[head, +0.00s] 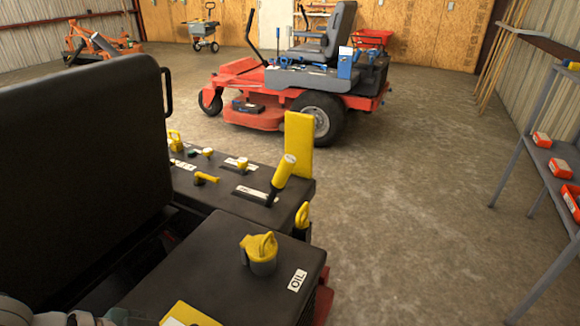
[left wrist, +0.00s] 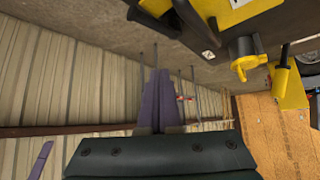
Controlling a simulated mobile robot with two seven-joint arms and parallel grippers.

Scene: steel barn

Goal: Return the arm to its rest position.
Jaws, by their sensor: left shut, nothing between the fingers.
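My left gripper (left wrist: 158,78) shows in the left wrist view, with its dark palm along the bottom edge. Its purple-grey fingers are together, with nothing held between them. It is apart from the machine, whose yellow oil cap (left wrist: 245,53) shows at the upper right of that view. In the head view, a pale grey piece, probably my arm, only edges in at the bottom left, and no gripper fingers show there. My right gripper is in neither view.
A black seat back (head: 80,150) and a console with a yellow-topped lever (head: 284,172) stand close in front. The yellow oil cap (head: 261,252) sits on the near black cover. A red mower (head: 300,90) stands beyond. A shelf (head: 548,160) is at right; the concrete floor between is clear.

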